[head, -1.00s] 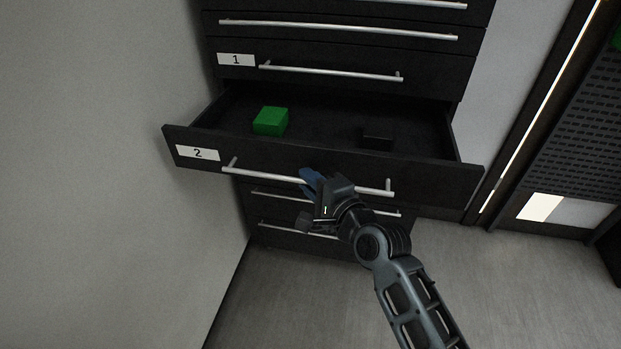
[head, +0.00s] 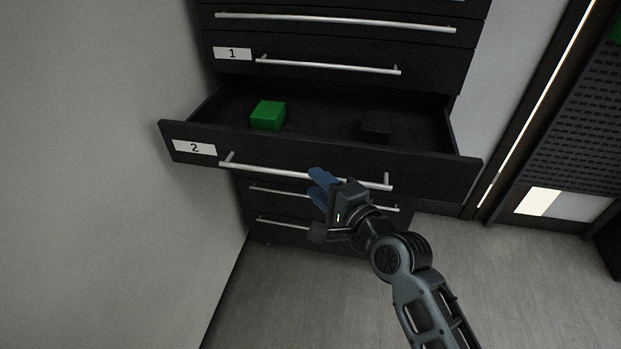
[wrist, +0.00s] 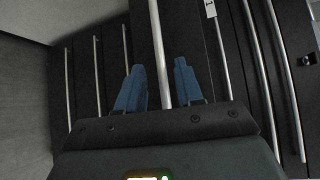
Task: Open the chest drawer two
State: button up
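Drawer two (head: 300,150), marked by a white "2" label (head: 194,148), stands pulled out from the black chest. Its long silver handle (head: 260,168) runs across the front and also shows in the wrist view (wrist: 157,40). My gripper (head: 322,185) is just in front of the right half of this handle. In the wrist view its two blue fingers (wrist: 158,88) are spread apart, with the handle bar lined up in the gap between them. Nothing is clamped; exact distance to the bar is hard to tell.
A green block (head: 268,115) and a dark block (head: 376,132) lie inside drawer two. Drawer one (head: 340,67) above is shut, as are the drawers below. A grey wall (head: 80,180) stands close on the left. Floor (head: 530,290) at the right is clear.

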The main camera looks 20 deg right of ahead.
jog(key=v, duration=0.3)
jog(key=shift+s, duration=0.3)
jog(key=s+f+n+g+h, duration=0.15)
jog(key=s+n, duration=0.25)
jog(key=s, duration=0.7)
jog(key=s+f+n+t+h, duration=0.1)
jog(key=s+f+n, duration=0.25)
jog(key=s, duration=0.75)
jog(key=s+r+n, duration=0.4)
jog(key=s+n, duration=0.1)
jog(key=s, duration=0.3)
jog(key=s+r+n, duration=0.4)
jog(key=s+n, duration=0.1)
jog(key=s, duration=0.3)
jog(key=shift+r+g, duration=0.2)
jog(key=shift+g, duration=0.25)
jog(key=shift+d, duration=0.15)
dwell(1.7)
